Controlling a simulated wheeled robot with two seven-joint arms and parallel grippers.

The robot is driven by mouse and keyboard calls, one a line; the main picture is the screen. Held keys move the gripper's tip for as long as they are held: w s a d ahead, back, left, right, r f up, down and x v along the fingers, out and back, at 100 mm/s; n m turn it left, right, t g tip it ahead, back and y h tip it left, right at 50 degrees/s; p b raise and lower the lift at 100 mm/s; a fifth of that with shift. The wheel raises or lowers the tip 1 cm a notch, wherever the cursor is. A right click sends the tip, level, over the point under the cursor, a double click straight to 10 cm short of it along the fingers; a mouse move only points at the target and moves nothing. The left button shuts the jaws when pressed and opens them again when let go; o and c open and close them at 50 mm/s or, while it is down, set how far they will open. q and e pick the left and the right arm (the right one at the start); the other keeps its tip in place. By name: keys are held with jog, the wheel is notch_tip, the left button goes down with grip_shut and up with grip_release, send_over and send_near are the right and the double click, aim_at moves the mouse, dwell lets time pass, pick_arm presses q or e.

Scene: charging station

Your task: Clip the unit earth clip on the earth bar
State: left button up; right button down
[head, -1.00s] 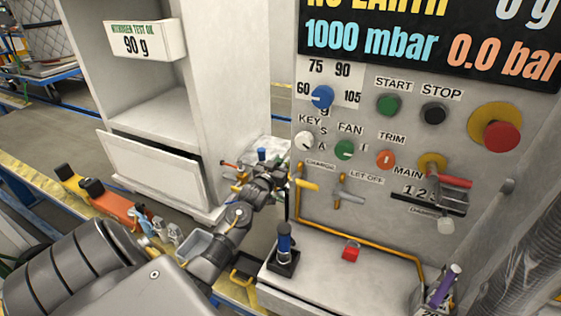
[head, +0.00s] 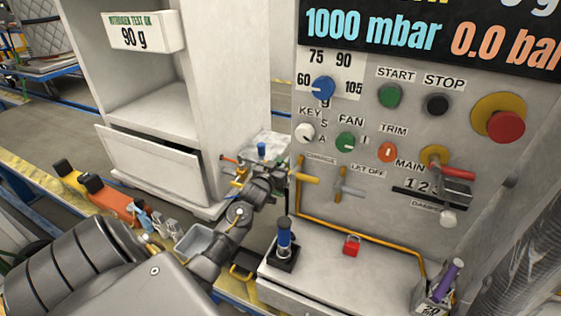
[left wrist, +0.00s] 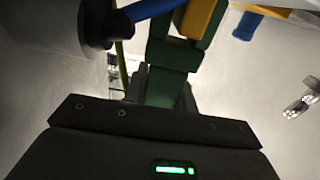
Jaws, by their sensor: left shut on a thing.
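My left gripper (head: 281,178) is beside the left edge of the control panel, in front of the gap between it and the white cabinet. In the left wrist view it is shut on a green clip-like part (left wrist: 165,85), which I take to be the unit earth clip. The clip has a yellow piece (left wrist: 200,18) at its top, and a yellow-green cable (left wrist: 119,60) runs close by. In the head view the clip is mostly hidden by the gripper. I cannot make out the earth bar for sure. My right gripper is not in view.
A grey tray (head: 195,242) lies left of my arm.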

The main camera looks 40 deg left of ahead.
pick_arm(q)
jog(key=shift+f, duration=0.15)
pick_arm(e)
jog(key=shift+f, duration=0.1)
pick_arm(q)
jog(key=o, duration=1.1)
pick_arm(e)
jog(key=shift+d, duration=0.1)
pick_arm(q)
jog(key=v, duration=1)
jog(key=shift+s+d+b, duration=0.1)
jog(key=shift+s+b, duration=0.25)
jog(key=shift+s, duration=0.05)
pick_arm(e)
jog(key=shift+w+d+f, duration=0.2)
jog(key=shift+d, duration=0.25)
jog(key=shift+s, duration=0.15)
